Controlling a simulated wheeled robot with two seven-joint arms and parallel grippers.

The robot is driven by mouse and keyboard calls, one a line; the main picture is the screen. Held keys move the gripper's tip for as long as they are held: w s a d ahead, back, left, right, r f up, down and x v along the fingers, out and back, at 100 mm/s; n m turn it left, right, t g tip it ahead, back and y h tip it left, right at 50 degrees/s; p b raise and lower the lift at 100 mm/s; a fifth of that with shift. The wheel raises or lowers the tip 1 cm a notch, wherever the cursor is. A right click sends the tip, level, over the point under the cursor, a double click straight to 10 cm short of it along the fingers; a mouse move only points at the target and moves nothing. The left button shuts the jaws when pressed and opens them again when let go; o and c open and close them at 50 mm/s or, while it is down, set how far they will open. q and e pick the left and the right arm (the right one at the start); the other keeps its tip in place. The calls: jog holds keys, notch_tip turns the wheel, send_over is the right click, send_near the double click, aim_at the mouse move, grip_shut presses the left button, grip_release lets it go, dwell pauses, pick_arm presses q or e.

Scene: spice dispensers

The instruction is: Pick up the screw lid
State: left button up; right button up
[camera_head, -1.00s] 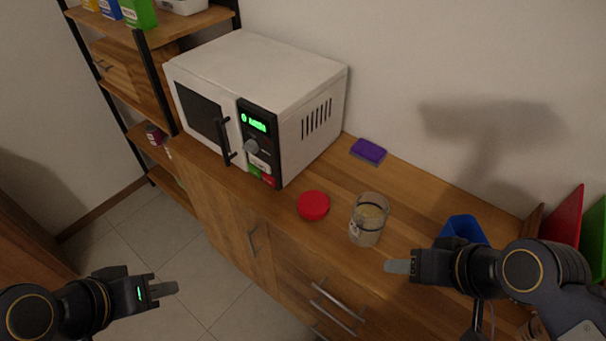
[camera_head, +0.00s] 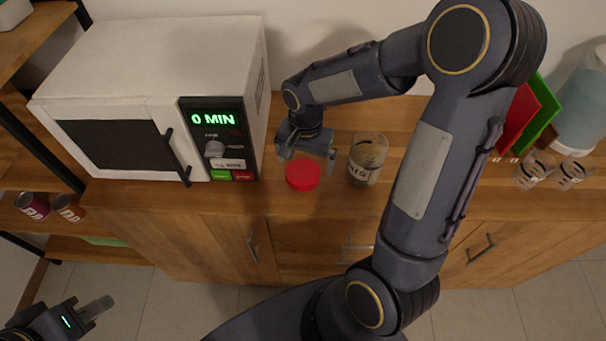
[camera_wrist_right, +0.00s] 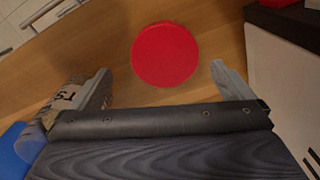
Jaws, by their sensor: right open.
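The red screw lid (camera_head: 302,175) lies flat on the wooden counter between the microwave and a glass jar. In the right wrist view the lid (camera_wrist_right: 165,54) sits just beyond the fingertips, roughly midway between them. My right gripper (camera_head: 307,160) is open and empty, just above and behind the lid; its fingers also show in the right wrist view (camera_wrist_right: 160,85). The glass jar (camera_head: 366,160) stands upright without a lid, right of the lid and close to my right gripper. My left gripper (camera_head: 97,308) is low at the left, away from the counter; its finger gap is unclear.
The white microwave (camera_head: 150,100) stands left of the lid. Red and green boards (camera_head: 530,115), small glasses (camera_head: 535,170) and a large clear container (camera_head: 582,105) stand at the right. A blue object (camera_wrist_right: 20,145) is beside the jar in the wrist view. Cans (camera_head: 68,208) sit on the left shelf.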

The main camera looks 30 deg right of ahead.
aim_at(303, 172)
jog(key=f, duration=0.5)
jog(key=shift+w+a+f+p, duration=0.1)
jog(key=shift+w+f+p, duration=0.2)
jog(key=c, duration=0.9)
